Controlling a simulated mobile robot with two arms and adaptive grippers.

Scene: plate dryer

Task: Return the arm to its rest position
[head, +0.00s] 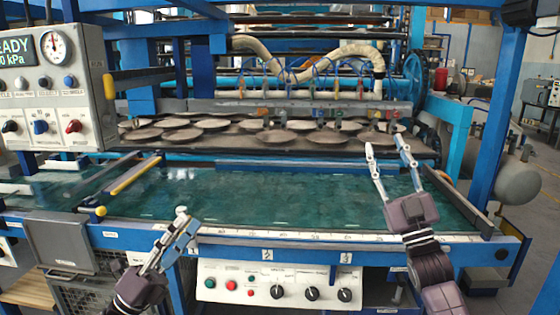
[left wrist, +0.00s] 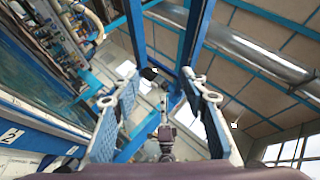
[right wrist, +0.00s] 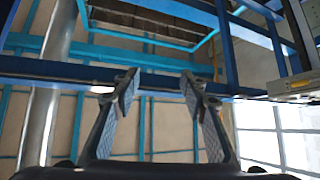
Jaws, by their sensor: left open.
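My left gripper (head: 181,222) is at the lower left of the head view, in front of the green table's front edge. Its fingers stand apart with nothing between them, as the left wrist view (left wrist: 147,88) shows. My right gripper (head: 384,144) reaches up over the right part of the green table, its fingertips overlapping the rack of plates in the picture. I cannot tell whether it touches them. Its fingers stand apart and the right wrist view (right wrist: 160,82) shows nothing between them.
Several round brown plates (head: 280,137) lie on a rack behind the bare green table (head: 270,195). A gauge box (head: 55,85) stands at left. A white knob panel (head: 270,283) is under the table's front edge. A blue post (head: 500,120) rises at right.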

